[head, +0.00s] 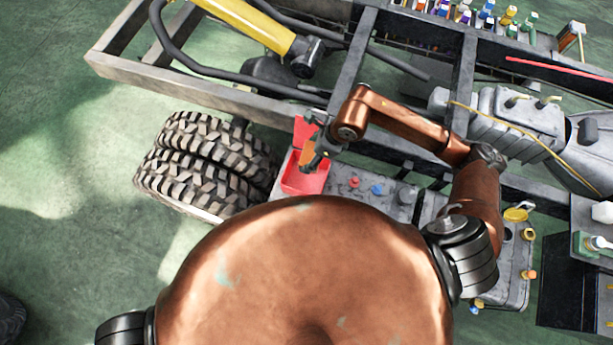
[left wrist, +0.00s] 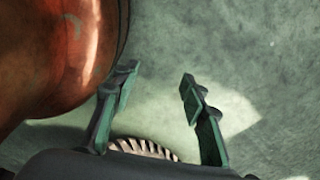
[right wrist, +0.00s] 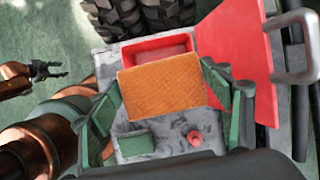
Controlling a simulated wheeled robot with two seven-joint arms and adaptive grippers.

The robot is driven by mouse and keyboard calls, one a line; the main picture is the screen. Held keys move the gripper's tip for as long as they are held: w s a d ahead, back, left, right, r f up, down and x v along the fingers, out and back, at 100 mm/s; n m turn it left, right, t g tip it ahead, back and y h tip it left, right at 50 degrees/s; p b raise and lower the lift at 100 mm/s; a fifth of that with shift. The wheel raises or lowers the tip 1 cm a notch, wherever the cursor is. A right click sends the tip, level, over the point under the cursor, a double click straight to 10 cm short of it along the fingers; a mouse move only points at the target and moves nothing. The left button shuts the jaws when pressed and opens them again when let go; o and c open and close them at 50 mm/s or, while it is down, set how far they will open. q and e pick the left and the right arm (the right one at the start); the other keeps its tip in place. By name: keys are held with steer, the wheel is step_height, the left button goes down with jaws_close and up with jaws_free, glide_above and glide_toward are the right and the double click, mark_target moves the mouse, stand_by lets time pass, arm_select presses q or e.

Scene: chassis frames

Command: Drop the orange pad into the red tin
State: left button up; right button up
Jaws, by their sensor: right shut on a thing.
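The orange pad (right wrist: 160,88) is a flat rectangular block, held between the fingers of my right gripper (right wrist: 172,105). In the head view the right gripper (head: 314,160) and the pad (head: 307,154) are over the red tin (head: 303,183). The tin is open, with its lid (head: 304,132) raised; the lid also shows in the right wrist view (right wrist: 238,50). In the right wrist view the pad covers the tin's near part, and its far inside (right wrist: 160,47) shows. My left gripper (left wrist: 155,95) is open and empty above the floor; the head view does not show it.
The tin stands on a grey box-like surface (head: 362,202) with red and blue caps. Large tyres (head: 205,165) lie left of it. The chassis rails (head: 180,82) run behind. Several small bottles (head: 480,15) stand at the far right.

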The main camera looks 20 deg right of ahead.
steer(key=shift+f, duration=0.4)
step_height(320, 180, down, 4)
steer(key=b, duration=0.2)
steer(key=shift+r+b, duration=0.1)
steer(key=shift+b, duration=0.25)
arm_select(q)
steer(key=f, duration=0.1)
steer(key=s+f, duration=0.1)
steer(key=f, duration=0.1)
steer(key=shift+s+f+b, duration=0.3)
steer(key=shift+s+b, duration=0.05)
steer(key=shift+b, duration=0.05)
arm_select(e)
steer(key=shift+f, duration=0.7)
steer(key=o, duration=1.1)
arm_select(q)
steer(key=shift+a, duration=0.1)
